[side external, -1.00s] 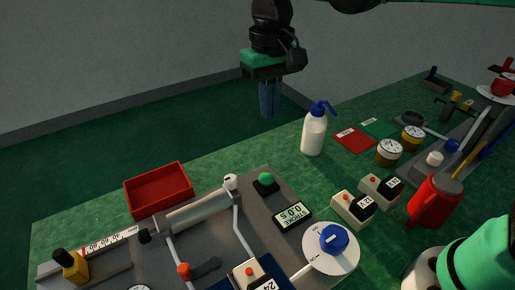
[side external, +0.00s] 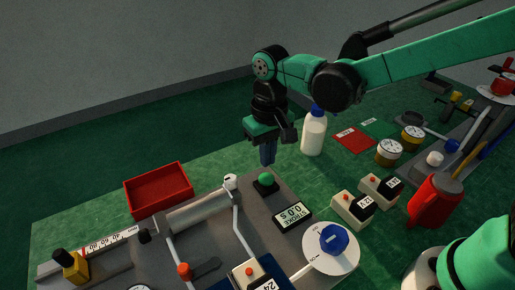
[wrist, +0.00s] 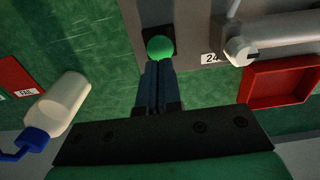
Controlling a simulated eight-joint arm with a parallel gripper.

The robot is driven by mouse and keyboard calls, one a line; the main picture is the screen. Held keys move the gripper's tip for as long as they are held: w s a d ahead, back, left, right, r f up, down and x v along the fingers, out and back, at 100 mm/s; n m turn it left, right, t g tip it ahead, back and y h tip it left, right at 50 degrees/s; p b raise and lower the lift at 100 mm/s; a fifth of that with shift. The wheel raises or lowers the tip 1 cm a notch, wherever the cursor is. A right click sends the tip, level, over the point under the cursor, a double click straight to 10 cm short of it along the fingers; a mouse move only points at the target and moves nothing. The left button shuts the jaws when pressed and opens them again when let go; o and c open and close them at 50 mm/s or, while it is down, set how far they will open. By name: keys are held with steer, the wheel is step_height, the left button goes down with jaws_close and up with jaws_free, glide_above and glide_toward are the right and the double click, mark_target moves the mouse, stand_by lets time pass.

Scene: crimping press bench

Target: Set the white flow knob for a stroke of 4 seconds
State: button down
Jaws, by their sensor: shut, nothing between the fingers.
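The white flow knob (side external: 230,182) is at the end of a grey cylinder on the press plate; in the wrist view the white knob (wrist: 240,51) has a dark slot and a "24" label beside it. My gripper (side external: 267,162) is shut and empty, its blue fingers pointing down just behind the green button (side external: 266,179), to the right of the knob. In the wrist view the fingertips (wrist: 158,66) show right beside the green button (wrist: 160,48); I cannot tell whether they touch it. The stroke display (side external: 292,215) reads 0.0 S.
A red tray (side external: 158,190) lies left of the knob, behind the cylinder (side external: 195,211). A white bottle with a blue cap (side external: 314,135) stands right of my gripper. A blue dial (side external: 333,238) and pale boxes (side external: 352,209) are at the front right.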

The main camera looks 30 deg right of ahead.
mark_target(267, 177)
steer(key=shift+f, duration=1.75)
